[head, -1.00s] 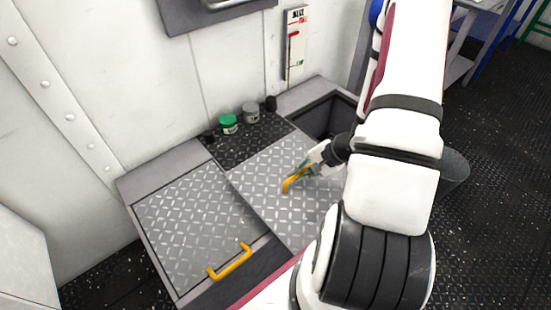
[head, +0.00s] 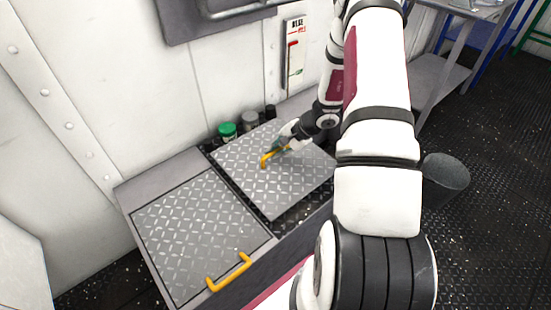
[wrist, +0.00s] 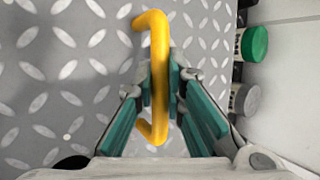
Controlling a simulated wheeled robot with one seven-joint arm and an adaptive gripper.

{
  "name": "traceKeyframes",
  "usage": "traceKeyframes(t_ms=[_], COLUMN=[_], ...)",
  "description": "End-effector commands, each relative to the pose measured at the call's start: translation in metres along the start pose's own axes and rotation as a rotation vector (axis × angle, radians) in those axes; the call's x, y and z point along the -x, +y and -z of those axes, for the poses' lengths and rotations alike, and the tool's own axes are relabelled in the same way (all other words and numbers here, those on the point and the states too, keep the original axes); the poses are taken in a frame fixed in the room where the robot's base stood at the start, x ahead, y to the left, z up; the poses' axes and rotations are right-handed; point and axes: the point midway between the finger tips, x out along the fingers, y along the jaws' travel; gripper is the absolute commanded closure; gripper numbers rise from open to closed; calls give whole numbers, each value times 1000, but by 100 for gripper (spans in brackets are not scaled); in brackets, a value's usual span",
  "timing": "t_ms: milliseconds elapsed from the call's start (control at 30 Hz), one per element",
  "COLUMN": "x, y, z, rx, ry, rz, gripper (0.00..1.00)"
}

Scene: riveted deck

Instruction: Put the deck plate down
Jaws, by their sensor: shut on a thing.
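The deck plate (head: 281,190) is a grey diamond-tread square with a yellow handle (head: 264,160). My gripper (head: 276,153) is shut on that handle, which stands between the fingers in the wrist view (wrist: 159,85). The plate (wrist: 60,65) fills the left of the wrist view. In the head view it lies over the dark textured part of the deck, close to the back wall. A dark strip shows along its front edge. I cannot tell whether it touches the surface or hangs just above it. The square opening seen earlier is hidden behind the plate and my arm.
A second tread plate (head: 195,240) with its own yellow handle (head: 229,272) lies at the left. A green-topped jar (head: 227,131), a grey-topped jar (head: 250,120) and a small black object (head: 270,111) stand close behind the held plate. A wall label (head: 294,55) hangs behind.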

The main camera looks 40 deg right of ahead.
Motion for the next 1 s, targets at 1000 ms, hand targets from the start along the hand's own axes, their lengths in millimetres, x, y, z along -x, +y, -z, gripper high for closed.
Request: traceKeyframes(t_ms=[1000], x=[-28], y=[19], z=[11], rx=[-1], ry=[0], rz=[0], gripper=[69])
